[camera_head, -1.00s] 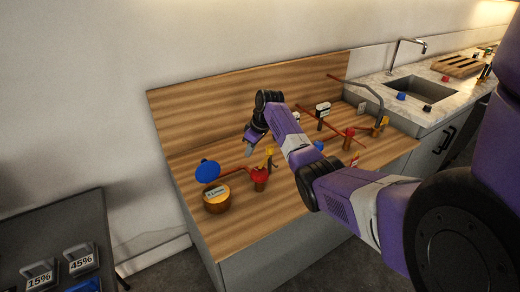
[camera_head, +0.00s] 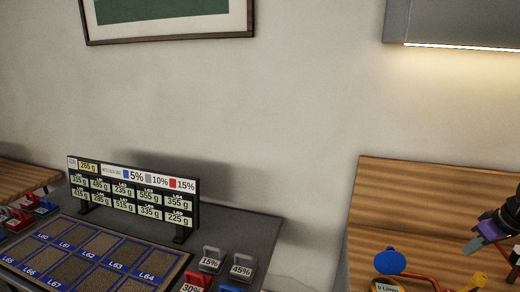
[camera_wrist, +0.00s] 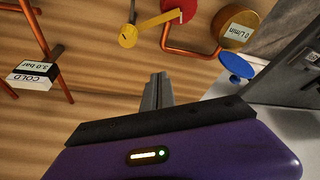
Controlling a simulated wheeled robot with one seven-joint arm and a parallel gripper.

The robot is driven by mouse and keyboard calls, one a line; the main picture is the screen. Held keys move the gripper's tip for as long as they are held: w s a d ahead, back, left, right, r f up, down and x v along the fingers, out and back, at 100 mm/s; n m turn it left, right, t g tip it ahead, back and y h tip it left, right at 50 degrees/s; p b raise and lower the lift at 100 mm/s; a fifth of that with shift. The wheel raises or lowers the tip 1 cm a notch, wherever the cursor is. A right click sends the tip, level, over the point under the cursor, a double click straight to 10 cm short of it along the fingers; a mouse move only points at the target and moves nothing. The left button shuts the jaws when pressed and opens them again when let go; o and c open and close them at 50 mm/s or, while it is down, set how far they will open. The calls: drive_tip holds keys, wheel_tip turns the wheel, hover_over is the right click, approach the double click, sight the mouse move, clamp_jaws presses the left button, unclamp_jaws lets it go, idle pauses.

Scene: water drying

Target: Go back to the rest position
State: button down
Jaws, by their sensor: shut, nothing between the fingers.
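My gripper (camera_head: 474,246) is at the right edge of the head view, in front of the wooden backboard (camera_head: 430,200). Most of my arm is out of that view. In the wrist view my gripper (camera_wrist: 157,92) has its fingers together with nothing between them. Beyond the fingers are a round gauge reading 0 L/min (camera_wrist: 238,30), a blue disc (camera_wrist: 237,65), a yellow lever (camera_wrist: 128,36) and a red part (camera_wrist: 178,8) on copper pipes. The fingers appear apart from all of these.
A sign labelled COLD with 3.0 bar (camera_wrist: 33,74) stands at the left of the wrist view. In the head view a dark table (camera_head: 265,235) carries a display board (camera_head: 132,196) and several percentage-marked blocks.

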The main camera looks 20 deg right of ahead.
drive_tip(key=w+d+r+m+t+h, duration=0.2)
drive_tip(key=w+d+r+h, duration=0.1)
drive_tip(key=d+r+h, duration=0.15)
drive_tip(key=w+a+m+t+h, duration=0.1)
drive_tip(key=w+t+h, duration=0.1)
drive_tip(key=w+t, duration=0.15)
drive_tip(key=a+f+m+t+h, duration=0.1)
drive_tip(key=a+f+t, duration=0.15)
drive_tip(key=a, duration=1.15)
drive_tip(key=a+f+t+h, duration=0.1)
drive_tip(key=a+f+t, duration=0.15)
drive_tip(key=a, duration=1.15)
drive_tip(key=s+a+n+t+y, duration=0.1)
drive_tip(key=s+a+y, duration=0.1)
drive_tip(key=s+a, duration=0.75)
drive_tip(key=s+a+n+t+y, duration=0.15)
drive_tip(key=s+a, duration=0.45)
drive_tip(key=a, duration=0.6)
drive_tip(key=s+a+n+g+y, duration=0.1)
drive_tip(key=s+a+n+y, duration=0.1)
drive_tip(key=s, duration=0.5)
drive_tip(key=s+a+f+n+g+y, duration=0.1)
drive_tip(key=s+a+n+y, duration=0.1)
drive_tip(key=s+a+y, duration=0.2)
drive_tip(key=s+a, duration=0.3)
drive_tip(key=shift+a, duration=0.25)
